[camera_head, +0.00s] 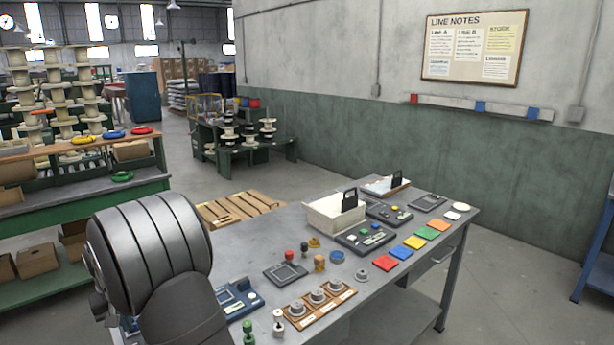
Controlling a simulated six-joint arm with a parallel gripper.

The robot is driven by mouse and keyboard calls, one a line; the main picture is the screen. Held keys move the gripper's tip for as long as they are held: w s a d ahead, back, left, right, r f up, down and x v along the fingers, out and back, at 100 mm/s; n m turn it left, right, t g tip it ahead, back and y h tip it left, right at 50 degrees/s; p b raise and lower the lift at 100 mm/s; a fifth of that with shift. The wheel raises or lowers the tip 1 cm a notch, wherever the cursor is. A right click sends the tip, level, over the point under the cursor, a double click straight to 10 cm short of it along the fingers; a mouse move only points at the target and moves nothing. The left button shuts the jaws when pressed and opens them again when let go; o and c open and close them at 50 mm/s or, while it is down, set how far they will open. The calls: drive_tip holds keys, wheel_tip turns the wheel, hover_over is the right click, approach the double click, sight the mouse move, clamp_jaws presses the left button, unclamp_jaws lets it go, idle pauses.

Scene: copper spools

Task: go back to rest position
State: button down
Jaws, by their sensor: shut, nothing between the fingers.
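A large dark grey rounded part of my arm fills the lower left of the head view and hides the near left end of the grey workbench (400,283). My gripper does not show in this view. On the bench, a wooden tray (338,307) holds several grey round pieces. A blue device (238,302) lies beside my arm. A small green piece (248,331) and a whitish piece (278,321) stand near the front edge.
A white bin (333,215) and control boxes stand at the back. A green shelf (150,185) stands at left.

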drive_tip(key=s+d+r, duration=0.3)
drive_tip(key=r, duration=0.9)
drive_tip(key=shift+w+f, duration=0.1)
drive_tip(key=shift+f, duration=2.05)
